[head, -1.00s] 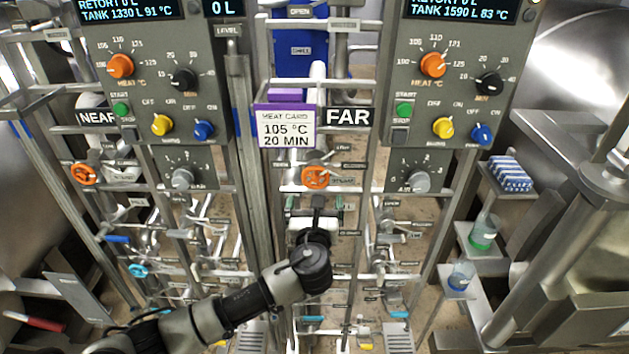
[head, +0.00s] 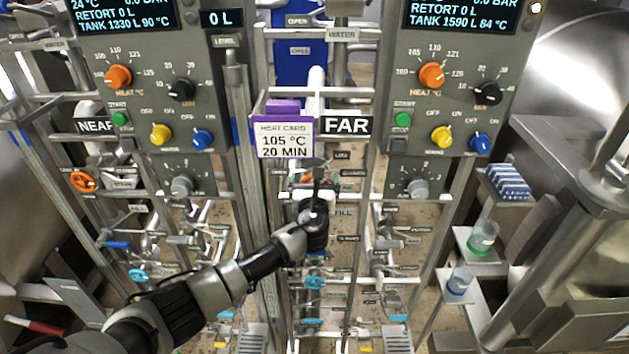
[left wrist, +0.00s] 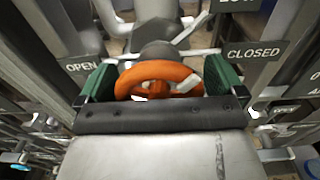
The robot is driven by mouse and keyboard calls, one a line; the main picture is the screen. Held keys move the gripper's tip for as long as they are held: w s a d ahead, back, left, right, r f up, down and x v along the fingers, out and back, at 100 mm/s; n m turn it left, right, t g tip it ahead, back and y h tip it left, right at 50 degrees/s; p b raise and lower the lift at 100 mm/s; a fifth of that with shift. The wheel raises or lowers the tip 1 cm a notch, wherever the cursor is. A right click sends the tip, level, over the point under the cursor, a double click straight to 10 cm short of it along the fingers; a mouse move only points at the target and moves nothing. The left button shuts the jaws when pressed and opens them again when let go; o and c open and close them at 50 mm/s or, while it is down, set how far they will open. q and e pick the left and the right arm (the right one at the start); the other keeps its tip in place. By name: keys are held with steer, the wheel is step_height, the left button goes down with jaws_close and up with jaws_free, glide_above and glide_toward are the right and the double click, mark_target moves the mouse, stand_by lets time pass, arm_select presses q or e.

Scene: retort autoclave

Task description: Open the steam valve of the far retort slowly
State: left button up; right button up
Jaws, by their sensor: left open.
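The far retort's steam valve is an orange handwheel (left wrist: 178,72) with a white mark on its right side. It sits between small OPEN (left wrist: 82,66) and CLOSED (left wrist: 254,52) labels in the left wrist view. My left gripper (left wrist: 160,80) is open, with a green-padded finger on each side of the wheel; whether either pad touches the rim I cannot tell. In the head view my left gripper (head: 317,182) is in front of the wheel below the FAR sign (head: 346,125) and hides most of it. My right gripper is not in view.
A heat card (head: 284,140) reading 105 °C, 20 MIN hangs above the valve. Control panels stand left and right. The near retort's orange wheel (head: 83,181) is at left. Pipes and a blue wheel (head: 313,281) crowd below. Shelves with beakers (head: 484,238) are at right.

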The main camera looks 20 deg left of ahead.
arm_select(q)
steer(key=shift+c, duration=0.3)
steer(key=c, duration=0.9)
steer(key=shift+o, duration=0.2)
steer(key=shift+d+r+n+b, duration=0.15)
steer(key=shift+n+b, duration=2.7)
steer(key=shift+n, duration=1.6)
steer(key=shift+r+n+b, duration=0.1)
steer(key=shift+n+b, duration=2.75)
steer(key=shift+n, duration=1.65)
steer(key=shift+d+r+n+b, duration=0.15)
steer(key=shift+n+b, duration=2.7)
steer(key=shift+n, duration=1.6)
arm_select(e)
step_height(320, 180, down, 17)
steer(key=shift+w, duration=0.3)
arm_select(q)
steer(key=shift+a, duration=0.1)
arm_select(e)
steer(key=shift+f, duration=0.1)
arm_select(q)
steer(key=o, duration=0.9)
